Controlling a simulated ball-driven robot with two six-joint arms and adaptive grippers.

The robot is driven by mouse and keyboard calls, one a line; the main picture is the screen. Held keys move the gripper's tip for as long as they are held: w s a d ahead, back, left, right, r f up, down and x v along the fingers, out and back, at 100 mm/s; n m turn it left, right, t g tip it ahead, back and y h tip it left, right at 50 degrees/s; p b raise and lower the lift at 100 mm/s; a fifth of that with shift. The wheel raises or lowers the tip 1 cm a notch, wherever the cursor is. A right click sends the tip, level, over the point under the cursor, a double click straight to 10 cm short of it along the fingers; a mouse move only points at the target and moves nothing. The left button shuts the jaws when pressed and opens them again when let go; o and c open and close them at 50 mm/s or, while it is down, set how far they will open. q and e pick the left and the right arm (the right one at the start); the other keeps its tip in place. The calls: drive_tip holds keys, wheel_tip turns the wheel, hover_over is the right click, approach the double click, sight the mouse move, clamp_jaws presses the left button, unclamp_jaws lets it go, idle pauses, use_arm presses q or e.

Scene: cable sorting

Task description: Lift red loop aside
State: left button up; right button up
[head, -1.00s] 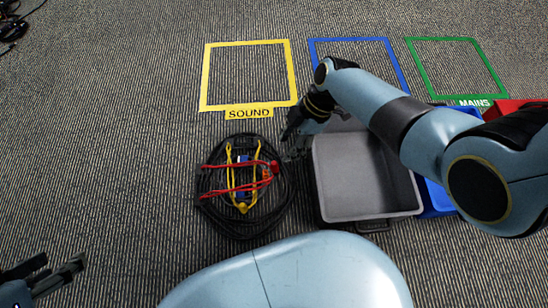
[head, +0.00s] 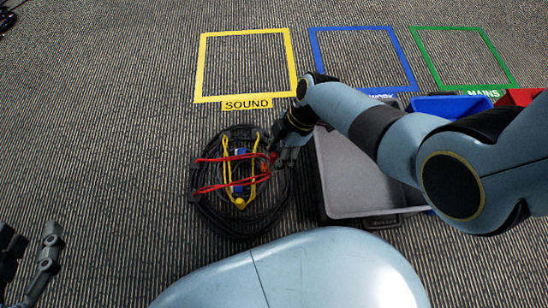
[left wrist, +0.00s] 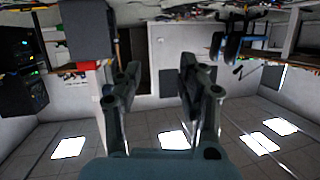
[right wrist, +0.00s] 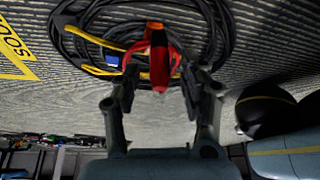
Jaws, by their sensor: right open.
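The red loop (head: 215,172) lies across the top of a coiled black cable (head: 222,228) on the carpet, left of the grey bin. A yellow cable (head: 228,163) and a small blue piece (head: 240,187) lie in the same pile. My right gripper (head: 277,157) is at the right edge of the pile by the loop's red end. In the right wrist view the red loop's end (right wrist: 159,60) shows between the open fingers of my right gripper (right wrist: 157,88). My left gripper (head: 28,255) is at the lower left, away from the pile; the left wrist view shows its fingers (left wrist: 157,85) apart and empty.
A grey bin (head: 360,213) stands right of the pile, under my right arm. Blue (head: 452,106) and red (head: 520,97) bins are beyond it. Yellow (head: 198,68), blue (head: 362,30) and green (head: 462,30) floor frames lie behind. Carpet left of the pile is clear.

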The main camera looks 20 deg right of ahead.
use_arm(q)
drive_tip(key=w+r+t+h+b, duration=0.1)
drive_tip(key=w+r+t, duration=0.3)
drive_tip(key=r, duration=0.4)
drive_tip(key=shift+w+d+r+m, duration=0.25)
drive_tip(key=shift+w+d+m, duration=0.2)
drive_tip(key=shift+w, duration=0.25)
use_arm(e)
drive_tip(key=shift+x, duration=1)
clamp_jaws()
